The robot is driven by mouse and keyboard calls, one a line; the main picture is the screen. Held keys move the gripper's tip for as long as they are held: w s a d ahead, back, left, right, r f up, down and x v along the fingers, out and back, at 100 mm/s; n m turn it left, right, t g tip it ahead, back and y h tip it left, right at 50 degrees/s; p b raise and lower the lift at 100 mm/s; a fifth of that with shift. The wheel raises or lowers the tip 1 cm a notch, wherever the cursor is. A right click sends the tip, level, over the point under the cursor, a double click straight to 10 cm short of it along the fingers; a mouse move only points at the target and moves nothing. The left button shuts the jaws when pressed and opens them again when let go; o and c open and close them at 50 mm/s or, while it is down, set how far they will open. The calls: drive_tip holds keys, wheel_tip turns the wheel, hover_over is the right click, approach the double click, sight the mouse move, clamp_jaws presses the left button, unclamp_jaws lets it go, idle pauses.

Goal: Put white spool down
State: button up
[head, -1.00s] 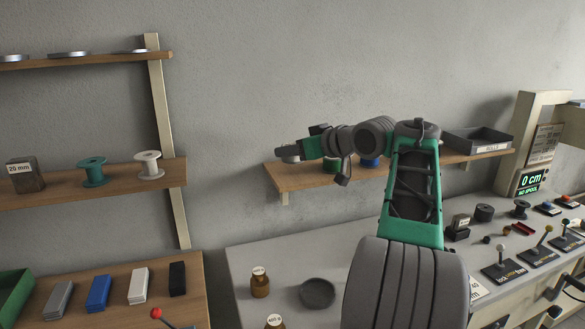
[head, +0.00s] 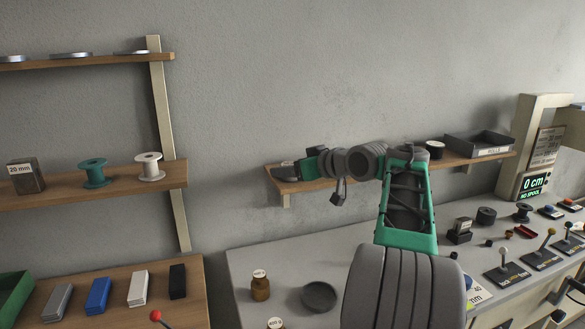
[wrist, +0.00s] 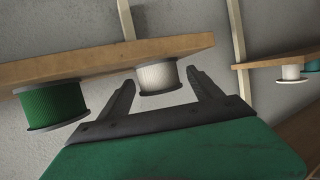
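A white spool (wrist: 158,76) stands on the wooden wall shelf (wrist: 95,63), which appears upside down in the wrist view. My gripper (wrist: 161,80) is open, its two fingers spread to either side of this spool with a visible gap on each side. In the head view, my gripper (head: 303,169) is at the left end of the middle shelf (head: 290,186), and only a small pale part of the spool (head: 288,163) shows beside it. A second white spool (head: 149,166) stands on the left shelf, also visible in the wrist view (wrist: 291,72).
A green spool (wrist: 50,104) stands beside the white one on the same shelf. A teal spool (head: 94,173) and a 20 mm block (head: 25,176) are on the left shelf. A black spool (head: 435,150) and dark tray (head: 480,145) are toward the shelf's right end.

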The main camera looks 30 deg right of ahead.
drive_tip(key=shift+r, duration=0.1)
drive_tip(key=shift+s+r, duration=0.1)
drive_tip(key=shift+r, duration=0.1)
drive_tip(key=v, duration=1.1)
drive_tip(key=shift+s, duration=0.4)
